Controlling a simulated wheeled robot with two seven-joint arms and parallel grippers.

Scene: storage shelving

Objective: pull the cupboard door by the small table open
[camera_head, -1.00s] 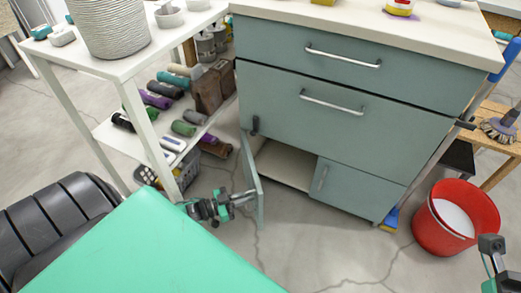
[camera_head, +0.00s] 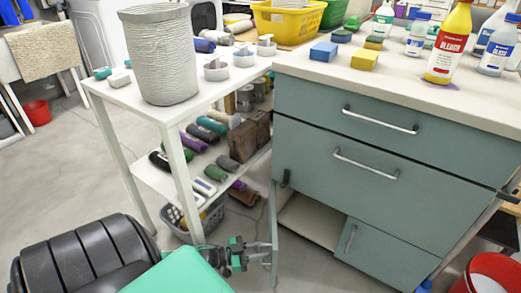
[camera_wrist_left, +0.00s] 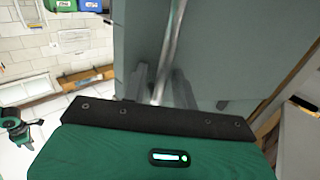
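The cupboard door (camera_head: 273,238) is the grey-green lower left door of the cabinet (camera_head: 375,198), beside the small white table (camera_head: 105,88). It stands swung outward, seen nearly edge-on, with part of the pale interior (camera_head: 312,220) showing. My left gripper (camera_head: 262,247) is at the door's outer face, on the table side. In the left wrist view the metal bar handle (camera_wrist_left: 172,45) runs down between its dark fingers, which appear closed around it; their tips are partly unclear. My right gripper (camera_wrist_left: 14,123) seems to show small at the wrist view's left edge; its opening is unclear.
The small table's leg (camera_head: 183,185) and a grey basket (camera_head: 190,218) stand close left of the door. A lower right cupboard door (camera_head: 375,252) is shut. A red bucket (camera_head: 490,272) is at the right. Some floor in front of the cabinet is clear.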

